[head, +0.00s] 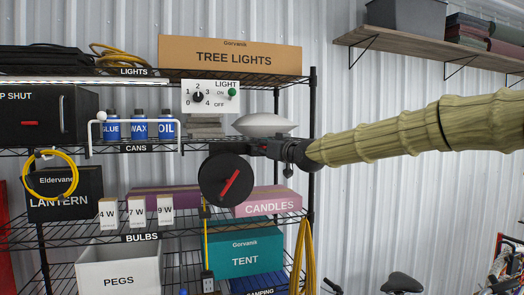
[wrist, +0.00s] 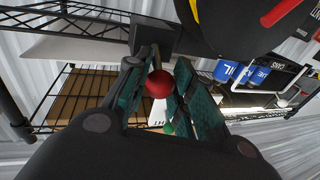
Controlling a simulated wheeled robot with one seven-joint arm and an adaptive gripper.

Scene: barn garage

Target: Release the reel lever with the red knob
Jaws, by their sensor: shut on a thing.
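The black reel (head: 227,180) hangs at the front of the shelf rack, with a red bar on its round face. It also shows at the top of the wrist view (wrist: 240,22). The red knob (wrist: 158,84) sits between the teal-padded fingers of my gripper (wrist: 160,92), which is shut on it. In the head view my gripper (head: 262,148) is at the reel's upper right, reaching in from the right; the knob is largely hidden there. The lever's shaft is not clear in either view.
A yellow cord (head: 206,238) hangs below the reel. A switch panel (head: 211,97) and a pale domed thing (head: 262,124) stand above it. The candles box (head: 268,202) is below right. Blue cans (head: 139,128) stand to the left. Open wall lies right of the rack.

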